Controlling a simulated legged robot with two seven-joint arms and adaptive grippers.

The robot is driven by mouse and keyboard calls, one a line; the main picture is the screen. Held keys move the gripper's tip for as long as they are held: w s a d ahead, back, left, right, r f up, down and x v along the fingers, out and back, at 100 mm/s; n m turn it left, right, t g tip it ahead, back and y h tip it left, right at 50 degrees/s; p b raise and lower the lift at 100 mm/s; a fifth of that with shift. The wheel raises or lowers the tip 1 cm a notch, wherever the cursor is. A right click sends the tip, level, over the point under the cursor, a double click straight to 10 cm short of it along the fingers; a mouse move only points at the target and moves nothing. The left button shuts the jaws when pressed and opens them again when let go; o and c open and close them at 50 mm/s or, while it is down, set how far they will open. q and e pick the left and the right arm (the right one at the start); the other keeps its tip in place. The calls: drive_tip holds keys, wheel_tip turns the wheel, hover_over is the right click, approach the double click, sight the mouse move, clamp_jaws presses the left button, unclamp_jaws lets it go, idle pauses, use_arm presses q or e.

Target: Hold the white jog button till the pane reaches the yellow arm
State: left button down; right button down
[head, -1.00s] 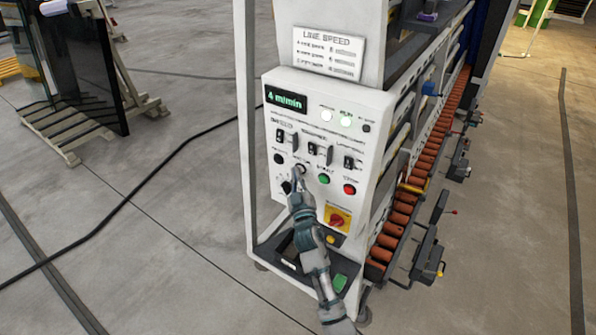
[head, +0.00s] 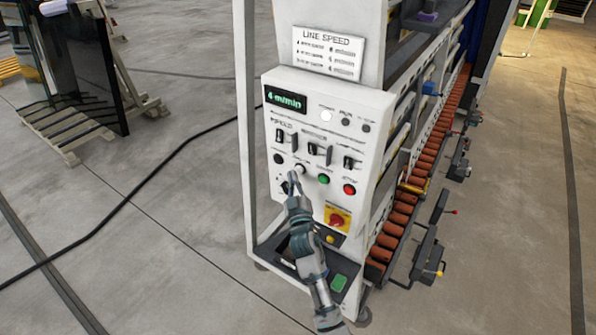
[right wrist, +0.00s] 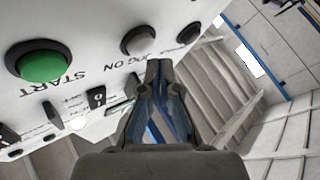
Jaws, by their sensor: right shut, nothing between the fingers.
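The white jog button (head: 300,169) is on the front of the white control panel (head: 312,215). It also shows in the right wrist view (right wrist: 140,40), beside the "JOG ON" lettering. My right gripper (head: 293,178) is shut and empty, its tip just below and left of the button. In the right wrist view the fingertips (right wrist: 158,68) appear apart from the button. A small yellow arm (head: 413,187) lies by the orange rollers (head: 402,207) on the machine's right side. I see no pane on the visible rollers. My left gripper is out of view.
The display (head: 286,99) reads 4 m/min. A dark glass sheet (head: 85,60) stands on a rack at left. A black cable crosses the floor.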

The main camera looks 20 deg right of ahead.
drive_tip(key=s+a, duration=0.1)
drive_tip(key=a, duration=0.1)
drive_tip(key=s+a, duration=0.2)
idle(0.3)
